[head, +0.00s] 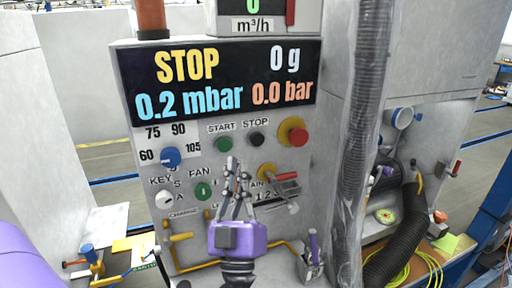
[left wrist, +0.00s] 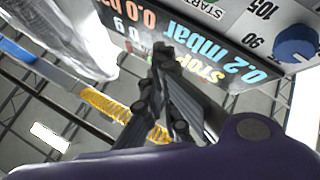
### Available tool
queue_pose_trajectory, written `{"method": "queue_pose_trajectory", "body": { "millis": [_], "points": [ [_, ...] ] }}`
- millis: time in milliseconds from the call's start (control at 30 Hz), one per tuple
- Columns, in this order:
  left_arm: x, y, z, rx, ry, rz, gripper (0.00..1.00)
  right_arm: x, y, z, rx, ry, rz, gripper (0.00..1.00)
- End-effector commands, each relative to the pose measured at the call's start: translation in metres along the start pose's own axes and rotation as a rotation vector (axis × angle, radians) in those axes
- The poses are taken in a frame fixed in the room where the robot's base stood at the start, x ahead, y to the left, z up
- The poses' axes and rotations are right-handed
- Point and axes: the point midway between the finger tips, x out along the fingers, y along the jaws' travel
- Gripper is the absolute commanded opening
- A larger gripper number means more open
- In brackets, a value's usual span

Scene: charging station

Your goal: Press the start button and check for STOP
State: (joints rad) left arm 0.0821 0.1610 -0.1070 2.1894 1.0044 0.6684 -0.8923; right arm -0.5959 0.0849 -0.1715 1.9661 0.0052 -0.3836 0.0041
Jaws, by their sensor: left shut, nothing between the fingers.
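The grey control panel (head: 190,120) carries a black display (head: 290,100) reading STOP in yellow, 0 g in white, 0.2 mbar in blue and 0.0 bar in orange. The green START button (head: 223,144) sits below the display, left of the black STOP button (head: 256,139). My left gripper (head: 234,168) is shut and empty, its fingertips pointing up just below the START button in the head view. Whether it touches the panel I cannot tell. In the left wrist view its fingers (left wrist: 163,52) overlap the display (left wrist: 205,48), which appears upside down. My right gripper is out of view.
A red knob on a yellow base (head: 293,131) is right of STOP. A blue dial (head: 170,158) and the green FAN knob (head: 203,191) lie to the left. A grey hose (head: 363,110) hangs right of the panel. Yellow pipes (head: 180,237) run below.

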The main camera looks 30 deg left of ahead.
Motion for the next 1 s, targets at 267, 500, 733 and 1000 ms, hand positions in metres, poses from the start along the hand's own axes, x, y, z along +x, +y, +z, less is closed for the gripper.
{"method": "queue_pose_trajectory", "body": {
  "millis": [267,500,733,1000],
  "points": [
    [-0.001,-0.012,-0.006,0.075,0.022,-0.051,0.0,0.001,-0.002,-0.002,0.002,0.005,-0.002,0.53],
    [0.0,-0.012,-0.005,0.074,0.021,-0.049,0.0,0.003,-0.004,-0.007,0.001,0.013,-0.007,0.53],
    [0.01,-0.021,0.004,0.075,0.021,-0.047,0.0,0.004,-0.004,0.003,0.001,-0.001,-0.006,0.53],
    [0.035,-0.043,0.022,0.077,0.019,-0.046,0.0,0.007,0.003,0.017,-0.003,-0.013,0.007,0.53]
  ]
}}
